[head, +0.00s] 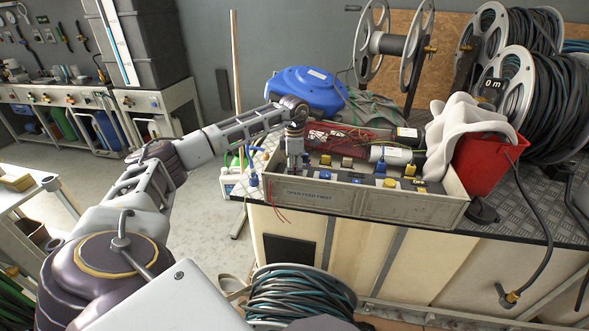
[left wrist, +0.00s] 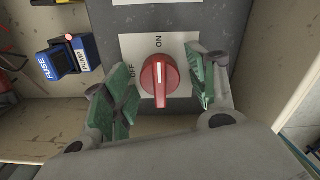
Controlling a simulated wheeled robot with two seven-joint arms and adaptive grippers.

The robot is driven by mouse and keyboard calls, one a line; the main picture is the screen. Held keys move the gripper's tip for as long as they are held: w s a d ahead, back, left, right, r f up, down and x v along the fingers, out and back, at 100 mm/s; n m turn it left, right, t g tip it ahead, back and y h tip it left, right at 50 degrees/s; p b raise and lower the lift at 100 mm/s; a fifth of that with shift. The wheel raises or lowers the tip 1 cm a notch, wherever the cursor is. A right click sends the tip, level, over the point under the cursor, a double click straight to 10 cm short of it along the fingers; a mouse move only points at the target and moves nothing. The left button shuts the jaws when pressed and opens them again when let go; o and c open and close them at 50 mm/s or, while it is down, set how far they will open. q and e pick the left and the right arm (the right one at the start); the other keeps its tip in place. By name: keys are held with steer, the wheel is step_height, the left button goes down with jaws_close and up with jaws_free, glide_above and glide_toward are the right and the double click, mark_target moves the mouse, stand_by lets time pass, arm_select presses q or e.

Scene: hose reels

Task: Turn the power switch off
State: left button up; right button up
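The power switch is a red rotary knob (left wrist: 160,82) with a white line, on a light plate marked ON and OFF. Its line points up in the left wrist view, towards ON; OFF stands to its left. My left gripper (left wrist: 163,88) is open, with one green-padded finger on each side of the knob and gaps between. In the head view my left gripper (head: 293,165) reaches down into the left end of a grey box (head: 345,203) and hides the knob. My right gripper is not in view.
Beside the knob is a blue block (left wrist: 68,60) labelled FUSE and PUMP. The box wall is close at the right in the left wrist view. Wires, yellow and blue parts fill the box. A red bucket (head: 483,165) and a blue reel (head: 308,90) stand nearby.

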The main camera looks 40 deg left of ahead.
arm_select(q)
steer(key=c, duration=1)
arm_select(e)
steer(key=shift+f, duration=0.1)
